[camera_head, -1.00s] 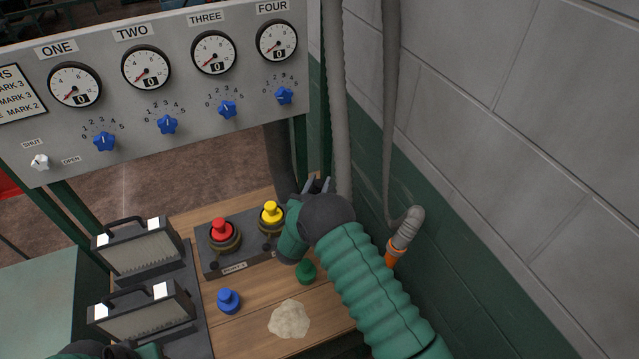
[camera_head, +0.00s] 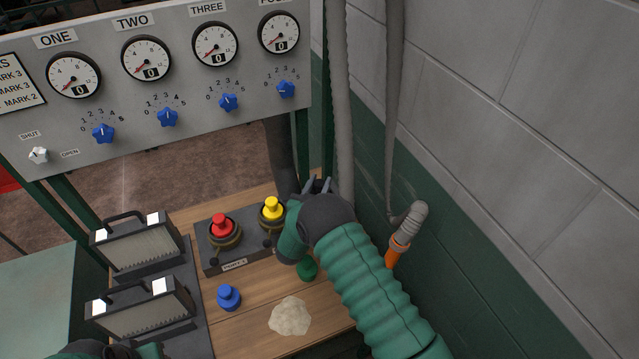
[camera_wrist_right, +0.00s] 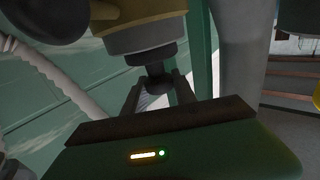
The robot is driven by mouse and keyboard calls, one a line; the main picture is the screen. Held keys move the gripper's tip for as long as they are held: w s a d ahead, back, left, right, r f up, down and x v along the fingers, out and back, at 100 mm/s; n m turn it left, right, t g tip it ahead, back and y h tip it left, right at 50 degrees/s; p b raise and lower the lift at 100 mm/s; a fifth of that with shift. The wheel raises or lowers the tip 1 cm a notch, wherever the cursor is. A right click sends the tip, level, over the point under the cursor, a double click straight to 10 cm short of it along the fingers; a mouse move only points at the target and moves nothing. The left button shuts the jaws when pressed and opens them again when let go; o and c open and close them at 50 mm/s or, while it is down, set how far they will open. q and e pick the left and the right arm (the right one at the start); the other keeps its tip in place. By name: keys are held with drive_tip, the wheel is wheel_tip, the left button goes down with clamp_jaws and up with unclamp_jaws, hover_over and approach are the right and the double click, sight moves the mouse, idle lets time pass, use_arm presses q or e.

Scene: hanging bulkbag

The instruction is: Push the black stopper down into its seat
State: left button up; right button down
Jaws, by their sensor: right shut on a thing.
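My right gripper (camera_head: 318,186) is beyond the yellow stopper in the head view, at the back right of the bench. In the right wrist view its two fingers (camera_wrist_right: 158,95) are shut on the dark knob of the black stopper (camera_wrist_right: 155,80). The stopper's wider black part (camera_wrist_right: 152,57) meets a tan, brass-like collar (camera_wrist_right: 145,32), its seat. I cannot tell how deep the stopper sits. In the head view my wrist and gripper hide the black stopper and its seat. Only a bit of my left arm shows at the bottom left edge; its fingers are out of view.
A red stopper (camera_head: 220,223) and a yellow stopper (camera_head: 272,207) stand in collars on a grey block (camera_head: 215,263). A blue stopper (camera_head: 229,296), a green stopper (camera_head: 307,270) and a pale lump (camera_head: 290,316) are on the wooden bench. The wall (camera_head: 500,150) and hoses are close on the right.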

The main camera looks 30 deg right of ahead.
drive_tip(key=shift+f+b, duration=0.6)
drive_tip(key=shift+f, duration=0.05)
drive_tip(key=c, duration=0.9)
unclamp_jaws()
drive_tip(key=shift+a, duration=0.1)
